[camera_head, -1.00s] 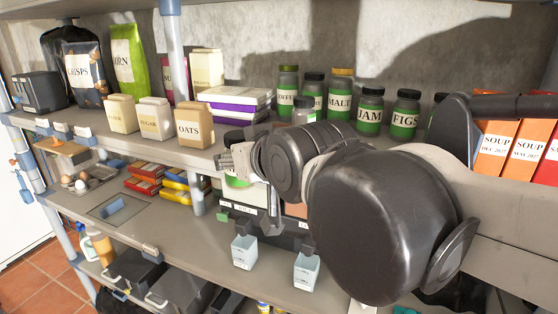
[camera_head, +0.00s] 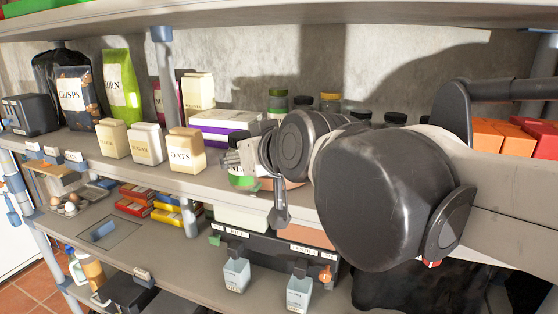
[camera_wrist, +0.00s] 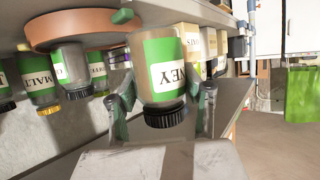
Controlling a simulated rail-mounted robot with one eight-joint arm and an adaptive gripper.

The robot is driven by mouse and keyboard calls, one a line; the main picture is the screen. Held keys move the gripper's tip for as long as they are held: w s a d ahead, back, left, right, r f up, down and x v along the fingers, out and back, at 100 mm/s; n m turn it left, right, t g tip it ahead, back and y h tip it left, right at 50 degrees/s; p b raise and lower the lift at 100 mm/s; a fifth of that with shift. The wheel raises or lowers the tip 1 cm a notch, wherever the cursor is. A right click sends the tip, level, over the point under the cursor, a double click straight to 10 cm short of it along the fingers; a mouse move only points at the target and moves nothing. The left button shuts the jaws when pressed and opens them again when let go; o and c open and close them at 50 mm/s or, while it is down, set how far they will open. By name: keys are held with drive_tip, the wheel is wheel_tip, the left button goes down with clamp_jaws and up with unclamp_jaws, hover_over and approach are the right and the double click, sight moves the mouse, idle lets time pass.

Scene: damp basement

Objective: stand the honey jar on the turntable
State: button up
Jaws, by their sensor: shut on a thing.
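The honey jar (camera_wrist: 165,68) has a green and white label, of which "NEY" shows, and a black lid. The wrist view is upside down, so the lid points to the picture's bottom. My gripper (camera_wrist: 163,105) is shut on the jar, one finger on each side near the lid. The terracotta turntable (camera_wrist: 78,30) is at the upper left of the wrist view, with a small jar (camera_wrist: 70,62) on it. In the head view my gripper (camera_head: 235,160) hides most of the jar.
Several lidded jars stand behind, among them malt (camera_wrist: 38,75). Oats (camera_head: 186,152), sugar (camera_head: 147,146) and flour (camera_head: 112,139) canisters line the shelf at left. A purple and white box (camera_head: 222,127) lies behind my gripper.

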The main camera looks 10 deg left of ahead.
drive_tip(key=shift+w+d+f+b, duration=0.35)
drive_tip(key=shift+w+b, duration=0.15)
drive_tip(key=shift+w, duration=1.25)
drive_tip(key=shift+w+d+f+b, duration=0.25)
drive_tip(key=shift+w+d+b, duration=0.2)
drive_tip(key=shift+w, duration=1.25)
drive_tip(key=shift+w+d+f+b, duration=0.3)
drive_tip(key=shift+w+b, duration=0.25)
drive_tip(key=shift+w, duration=1.2)
drive_tip(key=shift+f, duration=0.3)
drive_tip(key=o, duration=2)
drive_tip(key=shift+o, duration=0.2)
drive_tip(key=shift+s+a+p, duration=0.3)
drive_tip(key=shift+s+a, duration=0.05)
drive_tip(key=shift+s, duration=1.3)
drive_tip(key=shift+s+a+p, duration=0.3)
drive_tip(key=shift+s, duration=1.3)
drive_tip(key=shift+s+a+p, duration=0.3)
drive_tip(key=shift+s+a, duration=0.05)
drive_tip(key=shift+s, duration=1.3)
drive_tip(key=shift+d, duration=0.1)
